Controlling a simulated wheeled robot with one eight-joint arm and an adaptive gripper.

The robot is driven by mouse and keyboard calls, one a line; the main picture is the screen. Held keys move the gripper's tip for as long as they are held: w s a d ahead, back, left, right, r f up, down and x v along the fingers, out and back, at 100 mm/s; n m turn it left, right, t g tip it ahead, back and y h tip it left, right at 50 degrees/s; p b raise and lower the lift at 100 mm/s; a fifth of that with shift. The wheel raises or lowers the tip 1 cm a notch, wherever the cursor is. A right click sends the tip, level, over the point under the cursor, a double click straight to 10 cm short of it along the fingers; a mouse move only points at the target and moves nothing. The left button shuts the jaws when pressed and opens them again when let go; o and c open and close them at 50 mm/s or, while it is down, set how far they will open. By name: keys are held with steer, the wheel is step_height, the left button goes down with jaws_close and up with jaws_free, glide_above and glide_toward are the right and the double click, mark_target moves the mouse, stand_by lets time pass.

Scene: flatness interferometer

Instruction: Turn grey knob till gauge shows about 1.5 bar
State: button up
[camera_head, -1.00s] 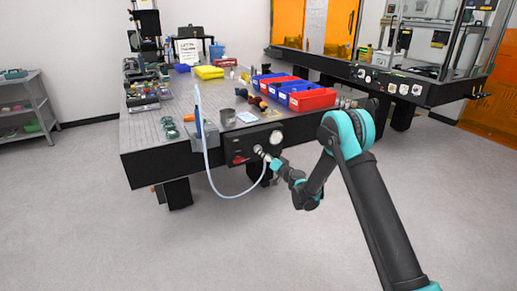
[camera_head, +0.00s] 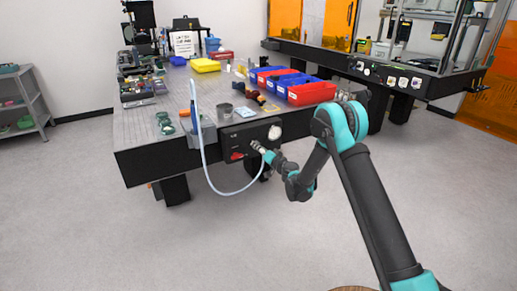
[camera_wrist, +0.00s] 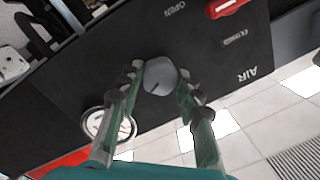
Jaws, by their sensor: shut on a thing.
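The grey knob (camera_wrist: 160,70) is a rounded cap with a dark pointer line, on the dark panel (camera_wrist: 200,50) in the wrist view. My gripper (camera_wrist: 159,82) is shut on it, one finger on each side. The white round gauge (camera_wrist: 107,124) is at lower left, partly hidden by a finger; its reading is too small and blurred to tell. In the head view, my gripper (camera_head: 263,152) is at the panel on the bench front, with the gauge (camera_head: 275,132) just above and right. The knob is mostly hidden there.
A red handle (camera_wrist: 224,7) sits on the panel near the "OPEN" and "AIR" lettering. A pale hose (camera_head: 205,172) loops below the bench edge, left of my gripper. Blue and red bins (camera_head: 312,94) stand on the bench (camera_head: 145,140). The floor in front is mostly clear.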

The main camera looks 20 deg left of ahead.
steer(key=shift+m, duration=0.5)
steer(key=o, duration=1.2)
steer(key=shift+c, duration=0.2)
steer(key=v, duration=0.7)
steer(key=shift+d, duration=0.2)
steer(key=shift+s, duration=0.15)
